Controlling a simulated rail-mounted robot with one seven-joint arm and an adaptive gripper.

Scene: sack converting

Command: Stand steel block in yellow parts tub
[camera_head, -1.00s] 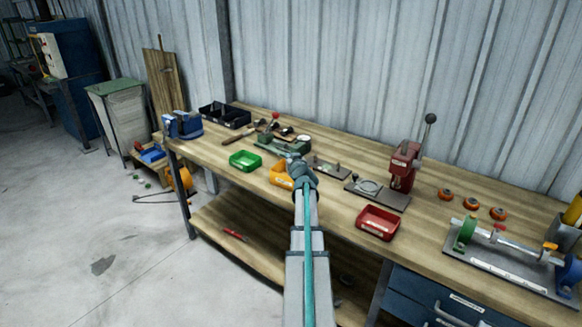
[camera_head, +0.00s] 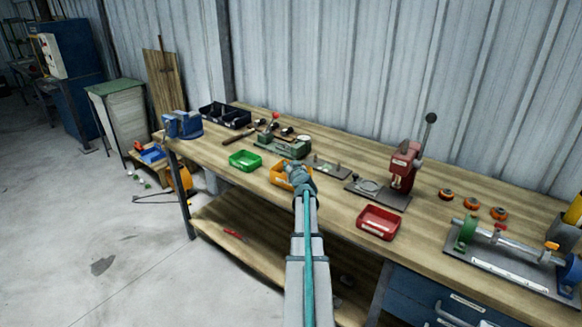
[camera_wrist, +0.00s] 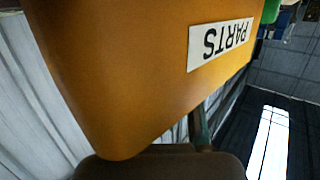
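The yellow parts tub (camera_head: 279,176) stands near the front edge of the workbench, between the green and red tubs. My gripper (camera_head: 296,174) is at its right front side in the head view and covers part of it. In the wrist view the tub's orange-yellow wall (camera_wrist: 130,70) fills much of the picture very close up, with an upside-down PARTS label. A dark rounded shape at the bottom of that view may be part of my gripper. The fingertips and any grip on something are not clear. I cannot make out the steel block in either view.
A green tub (camera_head: 245,160) is to the left and a red tub (camera_head: 378,222) to the right. Behind are a green fixture (camera_head: 286,148) and a plate with small posts (camera_head: 328,168). A red press (camera_head: 403,168) stands farther right. Bare bench lies between yellow and red tubs.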

